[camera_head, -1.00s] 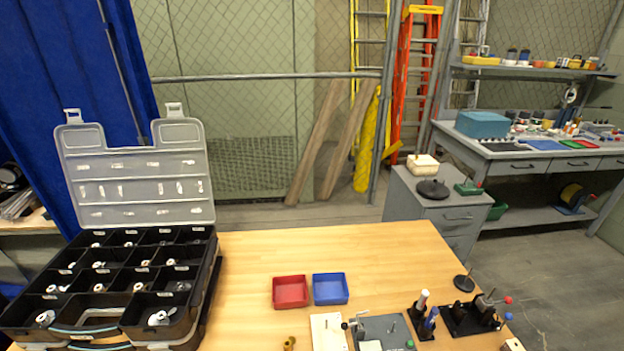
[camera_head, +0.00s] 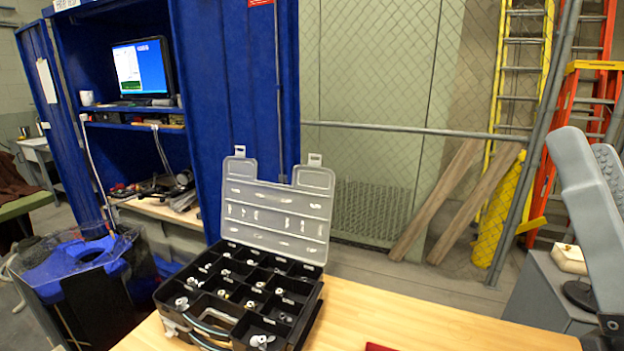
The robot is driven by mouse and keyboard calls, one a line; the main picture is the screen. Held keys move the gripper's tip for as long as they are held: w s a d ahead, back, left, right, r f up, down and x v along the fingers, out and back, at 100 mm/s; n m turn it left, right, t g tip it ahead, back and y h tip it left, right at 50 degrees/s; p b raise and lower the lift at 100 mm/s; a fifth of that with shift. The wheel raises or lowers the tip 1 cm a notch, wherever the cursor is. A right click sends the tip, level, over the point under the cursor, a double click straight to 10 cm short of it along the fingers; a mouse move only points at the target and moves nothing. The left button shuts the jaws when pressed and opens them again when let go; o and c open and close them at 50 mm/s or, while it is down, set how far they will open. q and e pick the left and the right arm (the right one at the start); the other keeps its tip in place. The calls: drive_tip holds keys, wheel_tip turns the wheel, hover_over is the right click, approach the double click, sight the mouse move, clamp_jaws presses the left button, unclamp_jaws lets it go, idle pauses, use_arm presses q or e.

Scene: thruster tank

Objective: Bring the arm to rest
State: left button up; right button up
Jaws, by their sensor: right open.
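My right gripper (camera_head: 586,147) is raised at the right edge, its grey parts pointing up. It is open, and nothing shows between its jaws. It is well apart from the wooden table (camera_head: 400,322). Part of it is cut off by the picture's edge. My left gripper is not in view.
A black compartment case (camera_head: 240,295) with its clear lid (camera_head: 277,212) open stands on the table, holding several small parts. A sliver of a red tray (camera_head: 380,347) shows at the bottom. A grey cabinet (camera_head: 540,300) is behind the right gripper.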

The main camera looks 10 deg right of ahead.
wheel_tip(320, 180, up, 38)
drive_tip(key=a+n+y+p, duration=0.2)
drive_tip(key=n+y+p, duration=0.2)
drive_tip(key=p, duration=3.4)
drive_tip(key=shift+w+f+n, duration=0.2)
drive_tip(key=shift+w+n, duration=0.05)
drive_tip(key=shift+n, duration=0.75)
drive_tip(key=shift+s, duration=0.1)
